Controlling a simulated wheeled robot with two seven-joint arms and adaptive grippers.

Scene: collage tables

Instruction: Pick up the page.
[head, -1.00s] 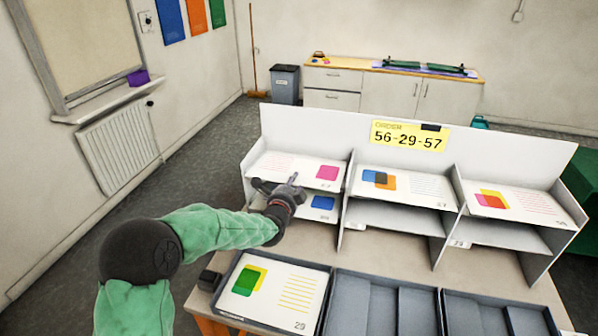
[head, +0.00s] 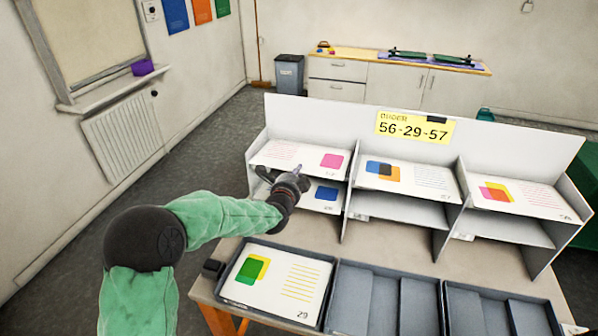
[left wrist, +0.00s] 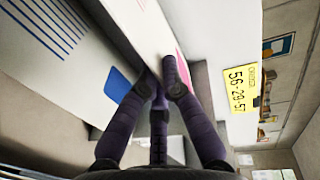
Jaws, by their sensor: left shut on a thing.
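A white page with a pink square (head: 332,161) lies on the upper left shelf; its pink patch also shows in the left wrist view (left wrist: 182,70). My left gripper (head: 296,172) is at this page's front edge, with its fingers shut on it. The fingers (left wrist: 164,78) hide the exact grip, and the page's number is hard to read. A page with a blue square (head: 326,194) lies on the shelf below, partly hidden by my gripper; it also shows in the left wrist view (left wrist: 117,86). My right gripper is not in view.
More pages lie on the upper middle (head: 432,178) and upper right shelves (head: 530,197). A yellow sign (head: 414,128) reads 56-29-57. A front tray (head: 228,302) holds page 29; the trays beside it (head: 372,300) look empty. Shelf dividers (head: 350,190) stand close to my gripper's right.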

